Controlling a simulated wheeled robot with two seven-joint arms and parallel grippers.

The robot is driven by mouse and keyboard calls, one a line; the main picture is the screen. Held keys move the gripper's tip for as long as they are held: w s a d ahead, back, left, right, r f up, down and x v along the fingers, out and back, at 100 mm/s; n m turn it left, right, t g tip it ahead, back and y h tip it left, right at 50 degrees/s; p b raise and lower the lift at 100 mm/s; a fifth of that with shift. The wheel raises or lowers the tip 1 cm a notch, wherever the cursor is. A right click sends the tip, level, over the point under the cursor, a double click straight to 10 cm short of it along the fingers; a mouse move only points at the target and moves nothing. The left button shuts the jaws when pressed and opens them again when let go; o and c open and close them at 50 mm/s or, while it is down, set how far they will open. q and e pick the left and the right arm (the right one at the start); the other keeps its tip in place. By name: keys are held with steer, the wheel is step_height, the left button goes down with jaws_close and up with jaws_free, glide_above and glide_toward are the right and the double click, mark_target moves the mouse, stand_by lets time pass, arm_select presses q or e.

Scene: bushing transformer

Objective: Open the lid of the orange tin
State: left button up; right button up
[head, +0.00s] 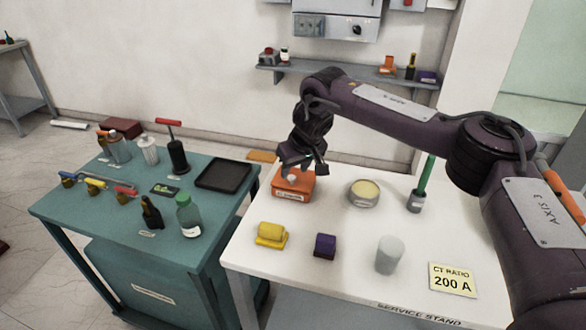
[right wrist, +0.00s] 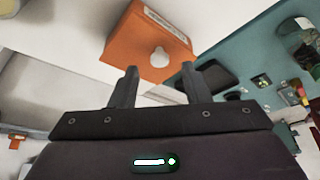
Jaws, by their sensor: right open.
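The orange tin (head: 292,186) stands at the back left of the white service stand, with a pale round knob (head: 291,180) on its top. In the right wrist view the tin (right wrist: 135,40) lies just beyond my fingers, and its white knob (right wrist: 160,57) shows between and ahead of the fingertips. The lid looks shut. My right gripper (head: 301,170) is above the tin, pointing down. In the right wrist view the right gripper (right wrist: 161,80) is open, its two fingers apart with nothing between them. My left gripper is in neither view.
On the white stand (head: 330,270) are a round tin (head: 364,193), a green-handled tool (head: 424,185), a yellow block (head: 271,235), a purple block (head: 325,245) and a grey cylinder (head: 389,255). A teal cart (head: 100,225) with bottles and a black tray (head: 223,174) stands at left.

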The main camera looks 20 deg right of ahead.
mark_target(292, 176)
steer(key=x, duration=0.2)
steer(key=shift+w+f, duration=0.2)
steer(key=shift+f, duration=0.25)
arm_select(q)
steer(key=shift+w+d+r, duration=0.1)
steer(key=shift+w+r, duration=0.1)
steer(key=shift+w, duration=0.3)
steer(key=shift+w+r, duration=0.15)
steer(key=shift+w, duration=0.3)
arm_select(e)
jaws_close()
